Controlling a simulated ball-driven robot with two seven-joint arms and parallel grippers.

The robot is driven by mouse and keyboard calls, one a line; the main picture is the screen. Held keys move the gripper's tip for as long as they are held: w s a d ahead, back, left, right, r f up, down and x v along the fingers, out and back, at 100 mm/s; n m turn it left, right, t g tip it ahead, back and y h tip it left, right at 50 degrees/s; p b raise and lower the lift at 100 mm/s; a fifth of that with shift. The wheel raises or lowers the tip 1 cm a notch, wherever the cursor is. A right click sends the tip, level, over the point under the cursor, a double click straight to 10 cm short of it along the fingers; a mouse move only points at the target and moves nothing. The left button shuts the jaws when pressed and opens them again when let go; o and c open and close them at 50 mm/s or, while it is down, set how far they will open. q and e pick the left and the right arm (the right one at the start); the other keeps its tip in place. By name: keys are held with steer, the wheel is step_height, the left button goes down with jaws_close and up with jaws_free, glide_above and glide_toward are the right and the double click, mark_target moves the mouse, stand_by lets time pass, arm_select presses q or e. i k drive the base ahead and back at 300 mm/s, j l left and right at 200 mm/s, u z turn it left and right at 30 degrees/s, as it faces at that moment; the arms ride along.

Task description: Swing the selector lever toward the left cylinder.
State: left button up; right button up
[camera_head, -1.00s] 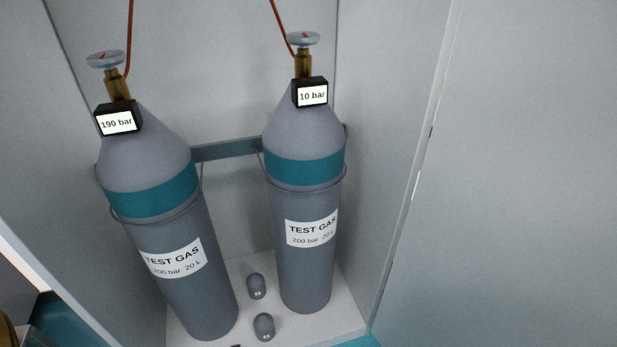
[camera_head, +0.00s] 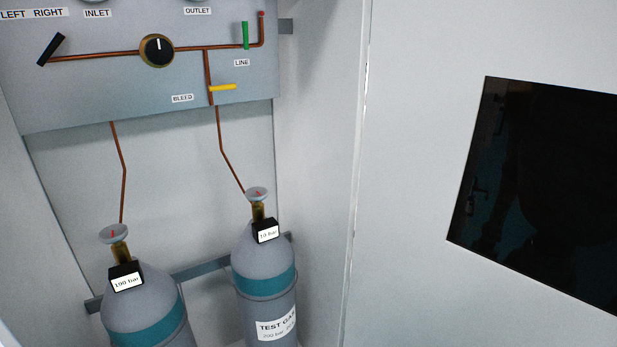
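A short black lever (camera_head: 51,49) sits at the left end of the copper pipe on the grey panel (camera_head: 130,85), below the LEFT and RIGHT labels (camera_head: 32,14). It is tilted, with its upper end leaning right, below the RIGHT label. I take it for the selector lever. The left cylinder (camera_head: 145,310) is grey with a teal band and carries a black box reading 190 bar (camera_head: 126,280). The right cylinder (camera_head: 265,265) looks alike, and its box reads 10 bar (camera_head: 266,232). Neither of my grippers is in view.
The panel also has a round black knob (camera_head: 157,50), a green upright lever (camera_head: 245,35) and a yellow level lever (camera_head: 223,87) near the BLEED label. Copper pipes run down to both cylinders. A wall with a dark pane (camera_head: 540,190) stands at right.

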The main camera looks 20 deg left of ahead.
mark_target(58, 40)
steer(key=j+u, duration=0.2)
steer(key=u, duration=1.45)
